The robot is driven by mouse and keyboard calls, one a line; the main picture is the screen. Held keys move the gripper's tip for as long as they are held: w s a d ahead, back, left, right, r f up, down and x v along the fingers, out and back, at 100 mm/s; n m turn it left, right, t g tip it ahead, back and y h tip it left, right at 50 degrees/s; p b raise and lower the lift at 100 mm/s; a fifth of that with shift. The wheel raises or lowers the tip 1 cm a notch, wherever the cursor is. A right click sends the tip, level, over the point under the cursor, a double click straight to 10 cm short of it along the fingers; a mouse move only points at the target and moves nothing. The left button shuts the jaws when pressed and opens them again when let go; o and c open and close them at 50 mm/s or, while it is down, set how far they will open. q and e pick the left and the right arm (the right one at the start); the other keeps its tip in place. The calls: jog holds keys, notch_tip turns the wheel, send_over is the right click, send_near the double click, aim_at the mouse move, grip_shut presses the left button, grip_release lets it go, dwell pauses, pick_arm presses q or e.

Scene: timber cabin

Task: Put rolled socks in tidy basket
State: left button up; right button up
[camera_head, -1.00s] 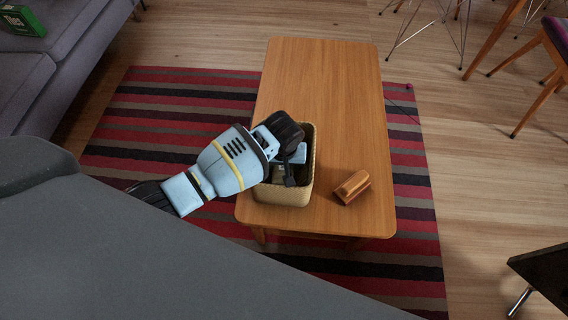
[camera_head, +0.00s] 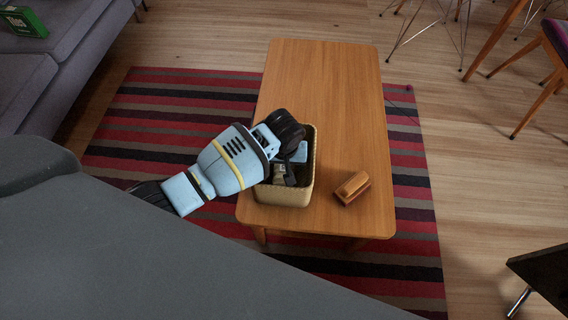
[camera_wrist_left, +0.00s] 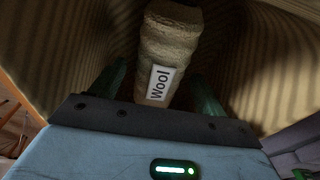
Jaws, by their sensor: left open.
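The rolled socks (camera_wrist_left: 168,50), a greyish-brown knitted roll with a white "Wool" label, lie inside the tidy basket in the left wrist view. The basket (camera_head: 312,165) is a tan woven box standing at the near left part of the wooden table; its ribbed inner wall (camera_wrist_left: 265,60) surrounds the socks in the wrist view. My left gripper (camera_head: 284,176) reaches down into the basket with its fingers open. In the wrist view the green-tinted fingers (camera_wrist_left: 160,88) stand on either side of the socks' near end. The wrist hides part of the basket's inside. My right gripper is not in view.
A small brown wooden block-like object (camera_head: 352,188) lies on the table (camera_head: 330,90) right of the basket. The far half of the table is clear. A grey sofa (camera_head: 50,60) stands at the left, chairs (camera_head: 545,60) at the upper right. A striped rug (camera_head: 150,110) lies below.

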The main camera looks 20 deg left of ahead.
aim_at(284, 168)
pick_arm(q)
jog(key=r+p, duration=0.1)
jog(key=r, duration=0.2)
jog(key=r+p, duration=0.1)
jog(key=r, duration=0.2)
jog(key=s+r+p, duration=0.1)
jog(key=r, duration=0.2)
jog(key=shift+d+r, duration=0.2)
jog(key=shift+r, duration=0.1)
jog(key=shift+s+r+p, duration=0.1)
jog(key=shift+r+p, duration=0.2)
jog(key=shift+r, duration=0.2)
